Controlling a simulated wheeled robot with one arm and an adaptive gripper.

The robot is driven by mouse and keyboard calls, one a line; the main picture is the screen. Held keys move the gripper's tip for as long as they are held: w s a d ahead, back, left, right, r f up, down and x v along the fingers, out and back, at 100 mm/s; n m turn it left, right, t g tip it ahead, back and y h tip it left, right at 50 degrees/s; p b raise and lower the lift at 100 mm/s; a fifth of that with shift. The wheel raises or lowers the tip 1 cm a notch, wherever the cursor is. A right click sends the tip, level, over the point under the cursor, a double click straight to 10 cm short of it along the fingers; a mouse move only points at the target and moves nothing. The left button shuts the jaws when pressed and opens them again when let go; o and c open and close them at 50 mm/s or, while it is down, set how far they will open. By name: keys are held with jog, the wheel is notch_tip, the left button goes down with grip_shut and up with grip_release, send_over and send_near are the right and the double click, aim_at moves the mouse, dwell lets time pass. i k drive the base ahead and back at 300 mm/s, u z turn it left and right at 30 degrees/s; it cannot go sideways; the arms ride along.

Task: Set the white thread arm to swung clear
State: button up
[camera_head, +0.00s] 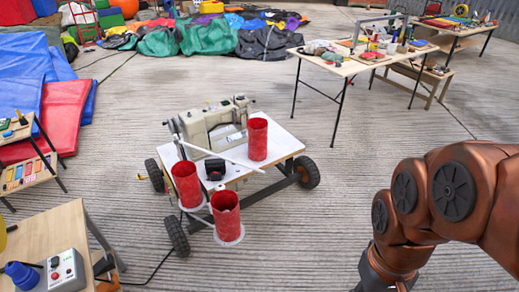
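A white sewing machine (215,125) stands on a small wheeled cart with a white top (285,143). A thin white arm (220,156), which looks like the thread arm, slants across the cart in front of the machine, from upper left to lower right. It passes close to a small black block (214,168) and the red cylinders; whether it touches them I cannot tell. My copper arm comes in from the right and bends down to a dark part at the bottom edge. My gripper's fingers are not in view.
Red cylinders stand at the cart's right (257,139), left (186,184) and front (226,214). A wooden table with a control box (64,270) is at lower left. A tool table (350,66) stands behind. The floor right of the cart is clear.

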aim_at(176, 142)
jog(key=u, duration=0.5)
jog(key=i, duration=1.2)
jog(key=u, duration=0.8)
